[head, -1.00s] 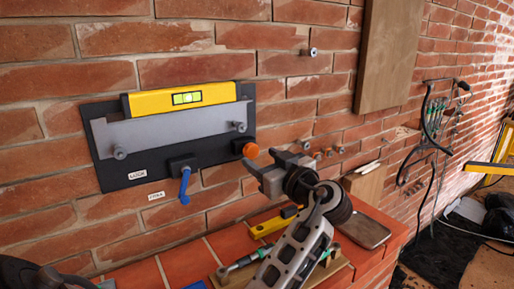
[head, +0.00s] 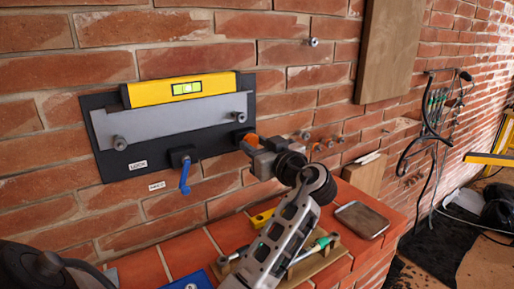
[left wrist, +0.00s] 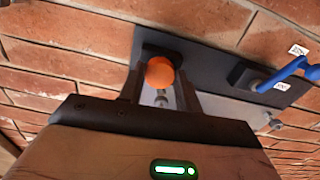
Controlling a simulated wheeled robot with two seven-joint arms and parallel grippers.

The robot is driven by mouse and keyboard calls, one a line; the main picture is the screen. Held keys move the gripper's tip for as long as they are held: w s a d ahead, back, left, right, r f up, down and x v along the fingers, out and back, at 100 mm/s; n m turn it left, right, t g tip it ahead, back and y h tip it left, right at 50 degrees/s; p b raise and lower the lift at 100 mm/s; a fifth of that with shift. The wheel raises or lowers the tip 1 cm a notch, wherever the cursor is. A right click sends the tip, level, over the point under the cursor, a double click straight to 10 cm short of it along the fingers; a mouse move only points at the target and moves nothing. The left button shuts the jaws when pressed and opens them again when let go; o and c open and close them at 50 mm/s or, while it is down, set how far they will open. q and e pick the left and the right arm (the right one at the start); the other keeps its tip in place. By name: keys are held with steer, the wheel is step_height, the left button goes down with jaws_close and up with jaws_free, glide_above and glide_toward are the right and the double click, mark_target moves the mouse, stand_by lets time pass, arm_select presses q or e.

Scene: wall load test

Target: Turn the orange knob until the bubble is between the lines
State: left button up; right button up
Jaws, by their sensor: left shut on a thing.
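The orange knob (head: 248,140) is at the right end of a dark wall plate (head: 105,167). My left gripper (head: 252,147) is at the knob, with its fingers on either side and shut on it. The left wrist view shows the round orange knob (left wrist: 160,72) between the two dark fingers (left wrist: 160,88). A yellow spirit level (head: 147,94) sits on a grey bar (head: 170,125) above. Its green vial (head: 187,88) faces me, but the bubble is too small to place exactly against the lines. My right gripper is not in view.
A blue lever (head: 184,178) hangs below the bar, near a LOCK label (head: 138,165). It also shows in the left wrist view (left wrist: 290,72). Bolts stick out of the brick wall right of the gripper. A brick ledge below holds tools and a phone-like slab (head: 361,219).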

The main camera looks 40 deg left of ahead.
arm_select(q)
steer(key=shift+f+m, duration=0.1)
steer(key=shift+m, duration=0.5)
steer(key=o, duration=1)
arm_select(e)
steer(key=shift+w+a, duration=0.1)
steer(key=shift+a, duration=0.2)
